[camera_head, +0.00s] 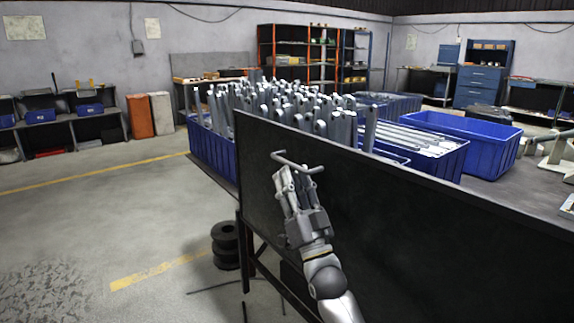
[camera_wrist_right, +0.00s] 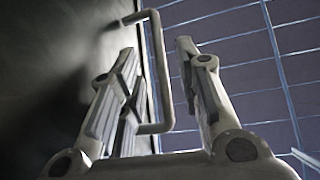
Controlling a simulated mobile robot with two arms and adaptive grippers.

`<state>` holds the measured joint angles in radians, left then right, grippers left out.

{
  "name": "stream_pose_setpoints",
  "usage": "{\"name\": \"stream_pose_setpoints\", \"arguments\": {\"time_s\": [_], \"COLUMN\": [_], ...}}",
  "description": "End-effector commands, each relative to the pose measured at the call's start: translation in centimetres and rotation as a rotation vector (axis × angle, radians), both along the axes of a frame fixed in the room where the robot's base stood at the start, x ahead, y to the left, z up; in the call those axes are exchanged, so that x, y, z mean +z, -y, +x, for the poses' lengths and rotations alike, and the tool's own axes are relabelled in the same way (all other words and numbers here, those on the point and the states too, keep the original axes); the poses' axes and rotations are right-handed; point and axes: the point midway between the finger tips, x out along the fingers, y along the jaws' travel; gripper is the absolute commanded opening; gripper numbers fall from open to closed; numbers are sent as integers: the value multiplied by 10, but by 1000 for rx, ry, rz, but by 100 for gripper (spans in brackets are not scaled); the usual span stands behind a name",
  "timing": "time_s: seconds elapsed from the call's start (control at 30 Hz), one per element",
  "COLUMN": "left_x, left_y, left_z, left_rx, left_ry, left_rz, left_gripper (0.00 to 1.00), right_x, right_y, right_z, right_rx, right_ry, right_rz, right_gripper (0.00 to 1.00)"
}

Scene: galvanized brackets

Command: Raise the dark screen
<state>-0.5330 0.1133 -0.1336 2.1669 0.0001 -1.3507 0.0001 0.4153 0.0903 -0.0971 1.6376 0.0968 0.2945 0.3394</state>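The dark screen (camera_head: 400,215) is a large black upright panel in front of the blue bins. It fills the lower right of the head view and the left side of the right wrist view (camera_wrist_right: 50,50). A light grey bar handle (camera_head: 297,163) stands out from its face near the upper left. My right gripper (camera_head: 290,180) is at this handle with its fingers pointing up towards it. In the right wrist view the fingers (camera_wrist_right: 155,50) are apart, and the handle (camera_wrist_right: 158,70) shows in the gap between them. Contact cannot be told. My left gripper is not in view.
Blue bins (camera_head: 465,135) with many galvanized brackets (camera_head: 285,105) stand close behind the screen. The floor farther left is open.

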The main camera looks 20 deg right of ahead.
Motion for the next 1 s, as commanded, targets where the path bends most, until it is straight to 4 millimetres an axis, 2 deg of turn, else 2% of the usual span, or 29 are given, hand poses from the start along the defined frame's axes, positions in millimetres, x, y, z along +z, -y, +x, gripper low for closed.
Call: {"name": "stream_pose_setpoints", "arguments": {"time_s": [0.1,0.4,1.0], "left_x": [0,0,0], "left_y": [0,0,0], "left_z": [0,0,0], "left_rx": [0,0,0], "left_ry": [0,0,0], "left_rz": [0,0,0], "left_gripper": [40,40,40], "right_x": [-18,-43,-48], "right_y": [2,6,6], "right_z": [-17,-44,-48], "right_rx": [0,1,0], "right_ry": [-3,0,-5], "right_rz": [0,1,0], "right_gripper": [32,32,32]}}
